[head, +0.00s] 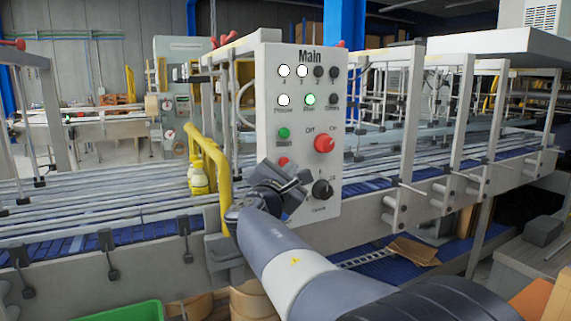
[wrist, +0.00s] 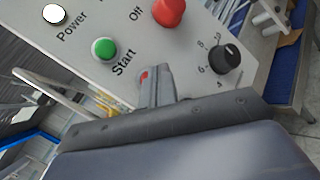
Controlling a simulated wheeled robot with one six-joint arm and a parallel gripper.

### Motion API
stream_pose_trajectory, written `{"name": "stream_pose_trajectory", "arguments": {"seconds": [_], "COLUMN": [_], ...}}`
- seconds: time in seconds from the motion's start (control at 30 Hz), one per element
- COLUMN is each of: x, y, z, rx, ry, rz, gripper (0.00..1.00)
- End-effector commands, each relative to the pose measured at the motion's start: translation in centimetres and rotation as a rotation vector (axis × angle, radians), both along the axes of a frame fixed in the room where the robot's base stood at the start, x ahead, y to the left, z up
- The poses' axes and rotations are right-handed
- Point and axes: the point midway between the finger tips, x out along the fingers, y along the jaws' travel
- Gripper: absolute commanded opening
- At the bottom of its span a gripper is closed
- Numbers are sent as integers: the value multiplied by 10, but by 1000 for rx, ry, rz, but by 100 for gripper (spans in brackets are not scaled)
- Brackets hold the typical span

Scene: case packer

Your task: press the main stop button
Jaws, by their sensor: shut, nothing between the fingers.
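The white control panel (head: 299,75) headed "Main" stands upright in front of the conveyor. A red button (head: 283,160) sits below the green Start button (head: 284,133). My gripper (head: 290,178) is in front of the panel's lower part and covers the red button's lower side and any label. In the wrist view my shut, empty gripper (wrist: 153,75) points at the panel below the green Start button (wrist: 104,50). A sliver of red (wrist: 144,75) shows at its tip, mostly hidden by the fingers. I cannot tell whether they touch.
A red Off/On rotary knob (head: 324,143) is right of the buttons, with a black dial (head: 322,188) below it. A yellow rail (head: 213,165) and yellow bottles (head: 198,179) stand left of the panel. A green bin (head: 120,311) is below.

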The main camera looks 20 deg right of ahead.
Motion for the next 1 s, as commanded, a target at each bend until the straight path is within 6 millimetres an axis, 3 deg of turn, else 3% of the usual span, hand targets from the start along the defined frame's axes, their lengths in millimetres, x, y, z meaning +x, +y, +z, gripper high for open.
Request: {"name": "stream_pose_trajectory", "arguments": {"seconds": [1.0], "x": [11], "y": [0], "z": [0], "rx": [0], "ry": [0], "rz": [0], "gripper": [0]}}
